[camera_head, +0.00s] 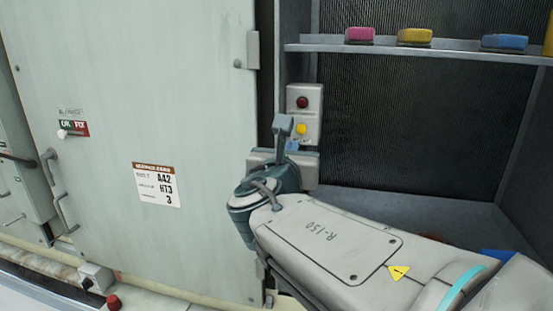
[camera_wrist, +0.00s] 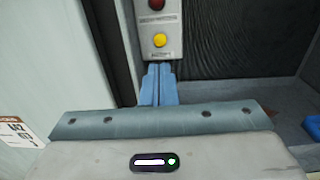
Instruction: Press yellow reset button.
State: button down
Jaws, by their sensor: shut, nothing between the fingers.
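The yellow button (camera_head: 301,129) sits on a pale control box (camera_head: 313,101) on the narrow wall right of the cabinet door, below a dark red button (camera_head: 302,102). In the wrist view the yellow button (camera_wrist: 160,40) shows just above my fingertips, with the red button (camera_wrist: 156,4) at the top edge. My gripper (camera_wrist: 159,68) is shut and empty, its blue fingers together and pointing at the lower part of the box. I cannot tell whether the fingertips touch the box; the yellow button looks uncovered.
A large pale cabinet door (camera_head: 150,110) with a service card (camera_head: 156,185) stands left. A shelf (camera_head: 400,49) at upper right holds a pink block (camera_head: 359,34), a yellow block (camera_head: 415,36) and a blue block (camera_head: 503,42). Dark ribbed panel lies behind.

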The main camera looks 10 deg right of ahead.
jog(key=shift+v, duration=1.1)
jog(key=s+d+f+m+g, duration=0.3)
jog(key=d+f+m+g, duration=0.15)
jog(key=f+m, duration=0.3)
jog(key=s+d+f+m+g, duration=0.4)
jog(key=d+f+m, duration=0.1)
jog(key=f+m, duration=0.25)
jog(key=s+a+f+m+g+y, duration=0.2)
jog(key=s+f+m+y, duration=0.1)
jog(key=m, duration=0.5)
jog(key=s+a+f+m+g+y, duration=0.2)
jog(key=s+f+m+y, duration=0.1)
jog(key=s+f+m, duration=0.3)
jog(key=f+m, duration=0.1)
jog(key=m, duration=0.1)
jog(key=shift+s+a+f+m+g, duration=0.15)
jog(key=shift+a+m+g, duration=0.2)
jog(key=shift+m, duration=0.05)
